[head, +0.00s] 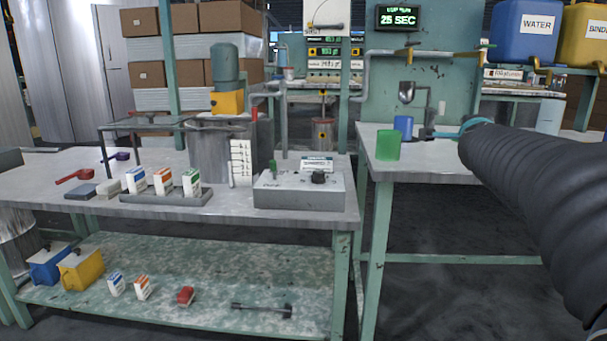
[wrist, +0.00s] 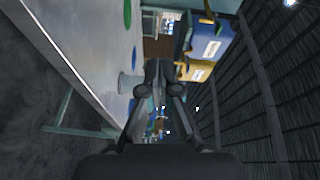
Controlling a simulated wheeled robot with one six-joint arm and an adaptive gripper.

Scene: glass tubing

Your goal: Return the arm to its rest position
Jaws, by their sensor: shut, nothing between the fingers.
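My gripper (wrist: 165,72) shows in the wrist view with its two fingers drawn together and nothing between them. It is in open air beside the right-hand workbench, touching nothing that I can see. In the head view my black ribbed arm (head: 540,165) reaches in from the right edge, and I cannot make out the gripper itself there. The right-hand workbench (head: 455,168) carries a green cup (head: 388,146) and a blue cup (head: 403,126). In the wrist view its top (wrist: 80,30) runs along the left side.
The left workbench (head: 60,167) holds a control box (head: 298,192), small cartons and a red scoop (head: 75,176). A blue WATER tank (head: 524,32) and a yellow tank (head: 586,40) stand at the back right. Open floor (head: 450,300) lies below the right-hand bench.

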